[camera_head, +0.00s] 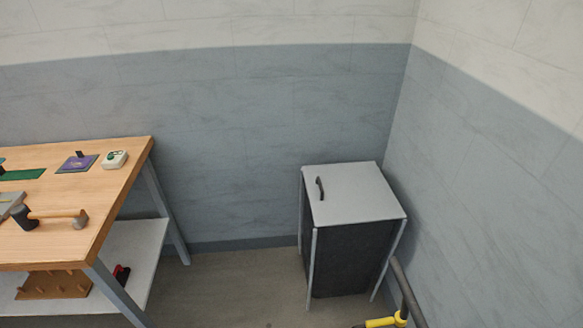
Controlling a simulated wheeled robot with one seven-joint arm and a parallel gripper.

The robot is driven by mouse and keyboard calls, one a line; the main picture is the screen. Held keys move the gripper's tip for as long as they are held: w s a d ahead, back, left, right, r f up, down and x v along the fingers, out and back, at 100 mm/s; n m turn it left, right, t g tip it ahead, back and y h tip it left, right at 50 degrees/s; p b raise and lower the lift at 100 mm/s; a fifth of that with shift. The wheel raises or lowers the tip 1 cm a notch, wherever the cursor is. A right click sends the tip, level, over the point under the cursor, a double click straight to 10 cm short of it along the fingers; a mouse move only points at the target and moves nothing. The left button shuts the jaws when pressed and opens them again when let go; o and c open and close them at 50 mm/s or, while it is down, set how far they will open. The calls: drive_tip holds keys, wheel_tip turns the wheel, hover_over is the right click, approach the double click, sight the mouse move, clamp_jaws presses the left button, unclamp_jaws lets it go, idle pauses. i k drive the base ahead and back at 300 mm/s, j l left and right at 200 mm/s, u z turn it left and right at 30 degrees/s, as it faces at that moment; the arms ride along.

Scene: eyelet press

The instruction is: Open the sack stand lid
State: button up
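The sack stand (345,255) stands on the floor in the corner, with light grey legs and a dark sack body. Its light grey lid (360,192) lies flat on top and looks shut. A small dark handle (320,188) stands up from the lid near its left edge. The inside of the stand is hidden under the lid. My gripper is not in the head view.
A wooden workbench (110,200) stands at the left, with tools on top and a white lower shelf (140,255). A dark bar with a yellow part (380,322) rises at the bottom right, near the stand. Floor (240,285) is clear between bench and stand.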

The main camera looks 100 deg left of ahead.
sight(348, 193)
drive_tip(key=u, duration=2.2)
drive_tip(key=i+u, duration=0.1)
drive_tip(key=i, duration=0.4)
drive_tip(key=i+l+u, duration=0.1)
drive_tip(key=i, duration=0.4)
